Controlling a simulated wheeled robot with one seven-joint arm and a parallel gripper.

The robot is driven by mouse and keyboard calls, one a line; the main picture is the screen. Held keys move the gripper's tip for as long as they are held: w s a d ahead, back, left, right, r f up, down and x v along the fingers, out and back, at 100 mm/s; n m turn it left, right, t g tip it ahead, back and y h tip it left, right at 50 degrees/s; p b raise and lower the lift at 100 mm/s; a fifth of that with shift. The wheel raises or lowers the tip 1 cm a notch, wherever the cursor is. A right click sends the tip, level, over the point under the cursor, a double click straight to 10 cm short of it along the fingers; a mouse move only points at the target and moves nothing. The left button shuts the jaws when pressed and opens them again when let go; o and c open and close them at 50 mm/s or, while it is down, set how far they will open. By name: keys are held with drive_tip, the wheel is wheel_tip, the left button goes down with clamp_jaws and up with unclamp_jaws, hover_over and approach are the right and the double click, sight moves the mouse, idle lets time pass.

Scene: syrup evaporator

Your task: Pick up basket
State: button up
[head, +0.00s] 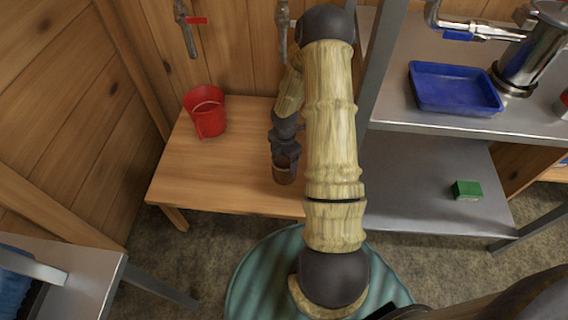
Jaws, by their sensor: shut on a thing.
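My arm reaches over the wooden table (222,188). My gripper (285,155) points down near the table's right part. It is shut on a small brown basket (284,177), a round thing with a lighter rim band. The gripper covers the upper part of the basket. I cannot tell whether the basket touches the tabletop or is just above it.
A red bucket (205,112) stands at the table's back left. A metal shelf at right holds a blue tray (455,88) and a steel vessel (524,50); a green block (467,190) lies on its lower level. Taps hang above the table. The table's front left is clear.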

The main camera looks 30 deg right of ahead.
drive_tip(key=shift+r, duration=0.95)
drive_tip(key=w+a+r+m, duration=0.2)
drive_tip(key=a+m, duration=0.4)
drive_tip(key=m, duration=0.4)
drive_tip(key=w+a+r+m, duration=0.2)
drive_tip(key=a+r+m, duration=0.3)
drive_tip(key=m, duration=0.5)
drive_tip(key=a, duration=0.2)
drive_tip(key=shift+a+r, duration=0.15)
drive_tip(key=shift+a, duration=0.15)
drive_tip(key=shift+d, duration=0.1)
